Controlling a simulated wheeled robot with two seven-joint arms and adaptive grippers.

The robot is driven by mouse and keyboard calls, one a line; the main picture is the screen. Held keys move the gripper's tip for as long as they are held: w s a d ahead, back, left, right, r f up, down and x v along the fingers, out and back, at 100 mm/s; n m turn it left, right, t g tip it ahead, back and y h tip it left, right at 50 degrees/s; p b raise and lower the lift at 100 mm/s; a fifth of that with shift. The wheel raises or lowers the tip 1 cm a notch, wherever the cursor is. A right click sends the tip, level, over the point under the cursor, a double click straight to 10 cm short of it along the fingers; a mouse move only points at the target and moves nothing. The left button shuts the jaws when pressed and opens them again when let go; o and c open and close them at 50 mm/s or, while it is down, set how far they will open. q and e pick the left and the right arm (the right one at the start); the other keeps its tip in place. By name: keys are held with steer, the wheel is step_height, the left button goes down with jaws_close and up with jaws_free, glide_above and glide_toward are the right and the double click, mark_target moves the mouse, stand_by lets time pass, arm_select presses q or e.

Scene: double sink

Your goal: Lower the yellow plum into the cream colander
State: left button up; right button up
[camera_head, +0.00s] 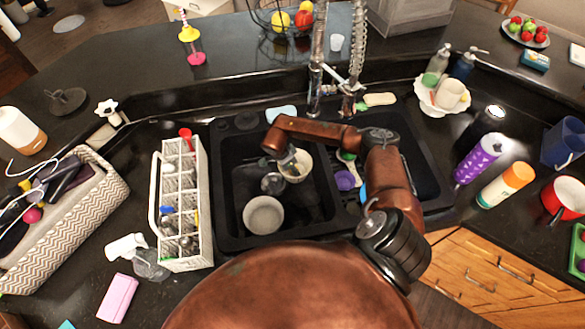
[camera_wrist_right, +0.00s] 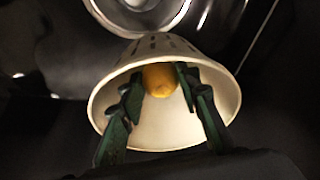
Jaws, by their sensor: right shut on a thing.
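The cream colander (camera_head: 303,168) stands in the left basin of the black double sink. In the right wrist view the colander (camera_wrist_right: 170,130) shows its wide rim, pale inside and dark slots. The yellow plum (camera_wrist_right: 160,79) is between my right fingertips (camera_wrist_right: 158,85), seen against the colander's inner wall. My right gripper (camera_head: 287,160) is shut on the plum at the colander's mouth. I cannot tell how deep the plum is or whether it touches the colander. In the head view the plum is hidden by the gripper. My left gripper is not in view.
A pale bowl (camera_head: 263,215) sits in front of the colander in the same basin, and a metal strainer or drain (camera_head: 273,183) lies between. The tall faucet (camera_head: 316,70) rises behind. A white bottle rack (camera_head: 185,205) stands left of the sink.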

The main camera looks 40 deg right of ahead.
steer(key=o, duration=1.2)
steer(key=v, duration=1.2)
